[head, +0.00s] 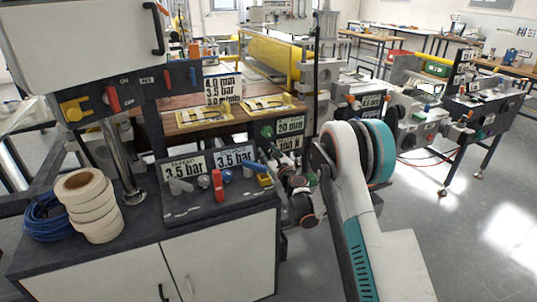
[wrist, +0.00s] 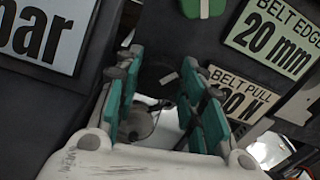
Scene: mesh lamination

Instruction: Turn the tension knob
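My gripper (wrist: 162,60) is open, with teal-padded fingers spread apart in the wrist view. Between the fingertips is a dark, rounded shape (wrist: 156,78), possibly the tension knob, beside the "BELT PULL" display (wrist: 238,92). It is too dark to tell whether the fingers touch it. A grey round part (wrist: 136,123) shows lower between the fingers. In the head view my gripper (head: 274,158) is just below the belt displays at the right end of the control console, and the arm hides the spot behind it.
Nearby on the console (head: 190,207) are a red lever (head: 218,186) and blue and yellow handles. Tape rolls (head: 92,203) stand at left.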

